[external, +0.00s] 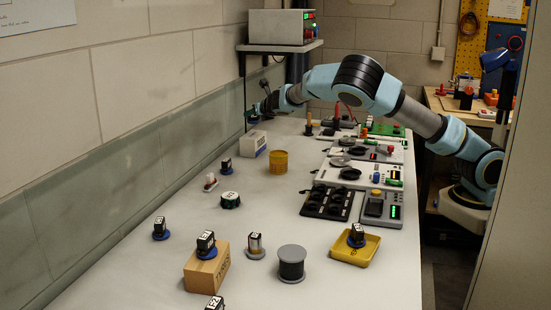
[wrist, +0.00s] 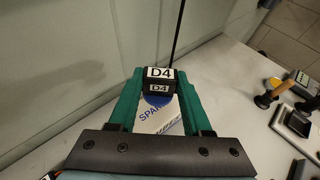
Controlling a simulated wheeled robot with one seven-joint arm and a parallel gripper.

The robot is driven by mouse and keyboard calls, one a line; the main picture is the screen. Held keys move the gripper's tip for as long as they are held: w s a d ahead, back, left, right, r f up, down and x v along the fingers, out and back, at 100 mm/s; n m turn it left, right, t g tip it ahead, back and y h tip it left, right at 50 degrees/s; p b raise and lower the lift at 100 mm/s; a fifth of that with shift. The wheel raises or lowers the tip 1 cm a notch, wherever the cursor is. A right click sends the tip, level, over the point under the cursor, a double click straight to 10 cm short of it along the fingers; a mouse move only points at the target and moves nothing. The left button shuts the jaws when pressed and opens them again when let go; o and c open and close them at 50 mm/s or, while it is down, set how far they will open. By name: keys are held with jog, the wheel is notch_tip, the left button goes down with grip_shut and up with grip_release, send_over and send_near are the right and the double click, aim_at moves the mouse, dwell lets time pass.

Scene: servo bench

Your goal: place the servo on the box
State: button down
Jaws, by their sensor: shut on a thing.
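My gripper (wrist: 160,88) is shut on a black servo labelled D4 (wrist: 159,78), with a blue round base under it. In the external view, my gripper (external: 260,107) is at the far left end of the bench, and the servo's blue base (external: 253,119) shows just above a white box (external: 253,145). In the wrist view, the white box (wrist: 155,120) with blue lettering lies below the servo. I cannot tell whether the servo touches it. A brown box (external: 208,274) nearer the camera bears another black servo (external: 206,242).
A yellow can (external: 278,162) stands right of the white box. More servos stand about the bench, one (external: 356,233) in a yellow tray (external: 345,255). A black spool (external: 291,262) is near the front. A shelf with an instrument (external: 279,27) overhangs the far end.

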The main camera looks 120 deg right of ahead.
aim_at(255, 121)
jog(key=shift+f, duration=2.05)
jog(key=shift+f, duration=0.15)
jog(key=shift+c, duration=1.7)
grip_release()
jog(key=b+v, duration=0.2)
jog(key=v, duration=1)
jog(key=shift+w, duration=0.1)
